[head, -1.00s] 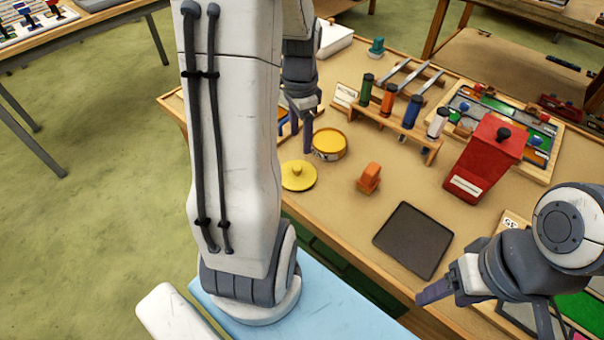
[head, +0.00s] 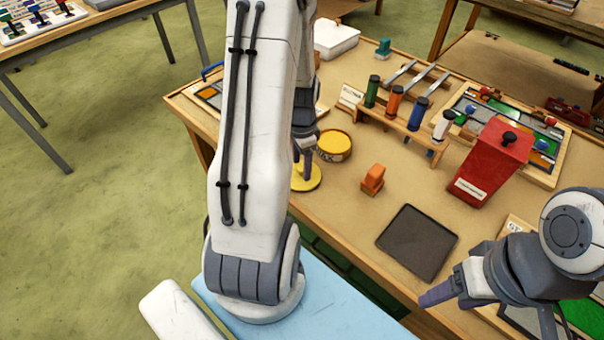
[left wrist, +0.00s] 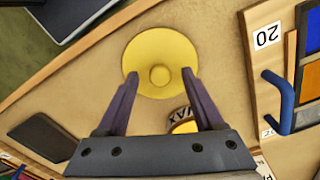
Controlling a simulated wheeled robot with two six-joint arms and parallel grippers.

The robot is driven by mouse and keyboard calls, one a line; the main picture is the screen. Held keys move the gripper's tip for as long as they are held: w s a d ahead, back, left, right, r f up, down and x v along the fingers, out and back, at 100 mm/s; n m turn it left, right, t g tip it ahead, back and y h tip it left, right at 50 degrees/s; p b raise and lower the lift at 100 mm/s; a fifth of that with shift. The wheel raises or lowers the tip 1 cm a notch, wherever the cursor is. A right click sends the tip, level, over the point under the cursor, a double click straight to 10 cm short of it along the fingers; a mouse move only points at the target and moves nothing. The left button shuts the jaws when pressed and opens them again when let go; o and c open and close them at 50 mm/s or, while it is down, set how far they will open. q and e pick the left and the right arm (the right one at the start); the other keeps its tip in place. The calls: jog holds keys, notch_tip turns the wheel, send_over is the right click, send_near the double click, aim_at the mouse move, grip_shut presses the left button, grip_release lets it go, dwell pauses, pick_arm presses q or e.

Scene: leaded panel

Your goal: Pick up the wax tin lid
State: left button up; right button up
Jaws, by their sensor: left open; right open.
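The wax tin lid is a round yellow disc with a small knob (left wrist: 160,52), lying flat on the table near its edge. In the head view the lid (head: 312,180) is partly hidden behind my left arm. My left gripper (left wrist: 160,78) is open above the lid, its fingertips over the lid's near part on either side of the knob. In the head view my left gripper (head: 302,170) hangs just over the lid. The open yellow wax tin (head: 334,146) stands just behind the lid. My right gripper (head: 440,294) is open and empty at the table's front right.
An orange block (head: 372,179) and a dark flat tray (head: 418,242) lie to the right of the lid. A wooden rack (head: 392,118) with coloured rollers and a red box (head: 490,165) stand further right. Bare table lies between them.

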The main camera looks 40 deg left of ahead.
pick_arm(q)
grip_shut()
jog(key=shift+r, duration=0.1)
